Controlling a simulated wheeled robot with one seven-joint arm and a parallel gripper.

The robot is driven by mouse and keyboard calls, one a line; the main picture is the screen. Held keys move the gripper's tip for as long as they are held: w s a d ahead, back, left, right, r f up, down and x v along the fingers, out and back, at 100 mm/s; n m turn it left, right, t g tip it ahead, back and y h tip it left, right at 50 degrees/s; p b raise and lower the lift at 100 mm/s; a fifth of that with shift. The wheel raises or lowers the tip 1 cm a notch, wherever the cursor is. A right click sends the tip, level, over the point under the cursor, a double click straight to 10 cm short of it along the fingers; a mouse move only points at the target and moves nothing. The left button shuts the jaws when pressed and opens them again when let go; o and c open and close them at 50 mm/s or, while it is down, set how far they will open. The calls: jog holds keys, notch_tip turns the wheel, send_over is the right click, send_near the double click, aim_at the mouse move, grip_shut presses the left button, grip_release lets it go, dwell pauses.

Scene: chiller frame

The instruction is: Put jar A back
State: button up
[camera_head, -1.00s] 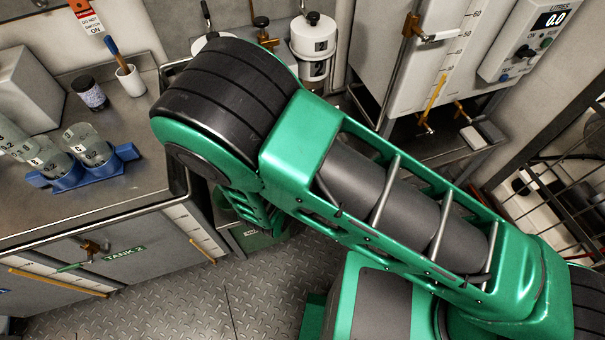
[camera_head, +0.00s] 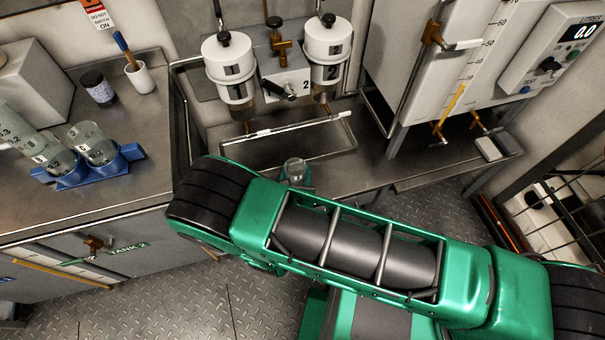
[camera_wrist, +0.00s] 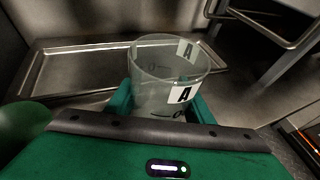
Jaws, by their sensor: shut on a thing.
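Jar A (camera_wrist: 168,68) is a clear jar with a black "A" on a white label. My gripper (camera_wrist: 160,103) is shut on it, with a green finger on each side. The jar is upright or nearly so; I cannot tell whether it holds liquid. In the head view the jar (camera_head: 296,170) shows just beyond my arm, at the front edge of the steel basin, and my arm mostly hides the gripper. A blue rack (camera_head: 128,153) holding other clear, labelled jars (camera_head: 97,146) stands on the left counter.
The steel basin (camera_head: 260,155) lies below two white dispensers (camera_head: 229,70) (camera_head: 326,50) numbered 1 and 2. A white mug (camera_head: 139,78) with a brush and a dark-lidded pot (camera_head: 98,88) stand behind the rack. The left counter's front (camera_head: 110,200) is bare.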

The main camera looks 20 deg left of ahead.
aim_at(302, 168)
jog(key=shift+w+d+f, duration=0.3)
jog(key=shift+w+f, duration=0.1)
jog(key=shift+w, duration=0.25)
jog(key=shift+w+d+f, duration=0.25)
jog(key=shift+w+f, duration=0.15)
jog(key=shift+w, duration=0.2)
jog(key=shift+f, duration=2)
jog(key=shift+f, duration=0.1)
jog(key=o, duration=1.2)
jog(key=v, duration=1.2)
